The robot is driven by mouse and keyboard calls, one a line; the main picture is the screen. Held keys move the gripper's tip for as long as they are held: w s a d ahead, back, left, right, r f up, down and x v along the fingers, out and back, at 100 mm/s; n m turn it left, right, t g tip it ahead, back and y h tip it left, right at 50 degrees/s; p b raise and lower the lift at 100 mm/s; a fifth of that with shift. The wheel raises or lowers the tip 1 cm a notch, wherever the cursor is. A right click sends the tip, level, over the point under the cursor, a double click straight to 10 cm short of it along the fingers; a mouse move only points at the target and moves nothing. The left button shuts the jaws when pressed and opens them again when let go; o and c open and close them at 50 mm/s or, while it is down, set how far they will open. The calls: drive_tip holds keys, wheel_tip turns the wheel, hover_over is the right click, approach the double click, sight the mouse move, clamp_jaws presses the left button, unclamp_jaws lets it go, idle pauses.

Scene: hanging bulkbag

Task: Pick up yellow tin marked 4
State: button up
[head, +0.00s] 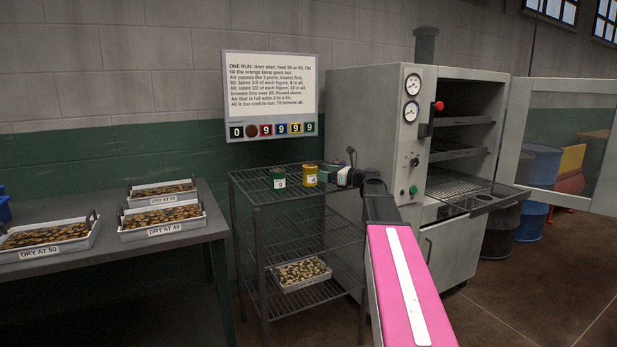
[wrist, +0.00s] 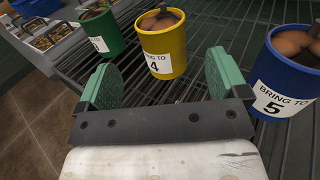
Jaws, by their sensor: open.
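The yellow tin (wrist: 172,45), labelled "BRING TO 4", stands upright on the wire rack, with brown rounded items inside. It also shows on the rack's top shelf in the head view (head: 310,170). My gripper (wrist: 160,82) is open and empty. Its green pads point at the yellow tin, which stands just ahead of the gap between them. In the head view my gripper (head: 337,176) is at the right of the yellow tin.
A green tin (wrist: 100,30) stands left of the yellow tin. A blue tin (wrist: 288,70) marked 5 stands close to the right pad. The wire rack (head: 262,198) stands beside the open-doored oven (head: 393,150). Trays (head: 160,230) of items lie on the left table.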

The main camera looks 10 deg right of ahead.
sight(310, 171)
drive_tip(key=x, duration=0.8)
drive_tip(key=shift+w+f, duration=0.15)
drive_tip(key=shift+w, duration=0.05)
drive_tip(key=c, duration=1.1)
